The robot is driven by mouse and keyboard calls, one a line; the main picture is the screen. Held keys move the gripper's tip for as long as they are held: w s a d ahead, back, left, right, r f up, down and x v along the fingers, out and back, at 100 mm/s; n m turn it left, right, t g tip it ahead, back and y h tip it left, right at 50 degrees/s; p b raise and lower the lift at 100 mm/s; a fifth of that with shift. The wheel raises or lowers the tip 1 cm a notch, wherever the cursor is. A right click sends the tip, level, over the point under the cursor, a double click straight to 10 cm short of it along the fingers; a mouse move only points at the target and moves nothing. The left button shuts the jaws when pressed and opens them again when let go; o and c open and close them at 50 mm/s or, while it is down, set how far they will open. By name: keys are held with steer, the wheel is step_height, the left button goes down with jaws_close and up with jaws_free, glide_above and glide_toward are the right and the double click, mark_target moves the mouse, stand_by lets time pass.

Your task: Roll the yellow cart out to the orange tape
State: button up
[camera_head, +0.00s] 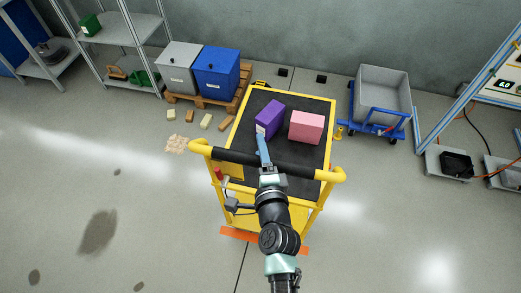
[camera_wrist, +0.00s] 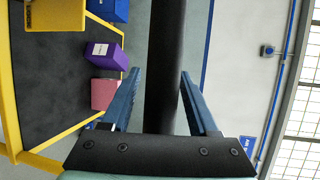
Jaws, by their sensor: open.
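The yellow cart (camera_head: 233,131) stands upright on the floor, with a dark top and a black-gripped handle bar (camera_head: 296,169) on its near side. A purple box (camera_head: 269,118) and a pink box (camera_head: 306,127) sit on its top. Orange tape (camera_head: 239,235) lies on the floor at the cart's near end, partly hidden by the cart and my arm. My gripper (camera_head: 263,151) is at the middle of the handle. In the wrist view its open fingers (camera_wrist: 161,85) stand on either side of the black bar (camera_wrist: 164,60); I cannot tell if they touch it.
A wooden pallet (camera_head: 191,99) with grey and blue bins is behind left. A blue trolley (camera_head: 374,121) with a grey tub stands close right of the cart. Shelves (camera_head: 128,50) are at far left, a workbench frame at right. The near floor is mostly clear, with dark stains at left.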

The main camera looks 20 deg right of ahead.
stand_by(0.3)
steer(key=shift+b+v, duration=0.55)
steer(key=shift+v, duration=5.95)
steer(key=shift+w+r, duration=0.1)
steer(key=shift+r, duration=0.05)
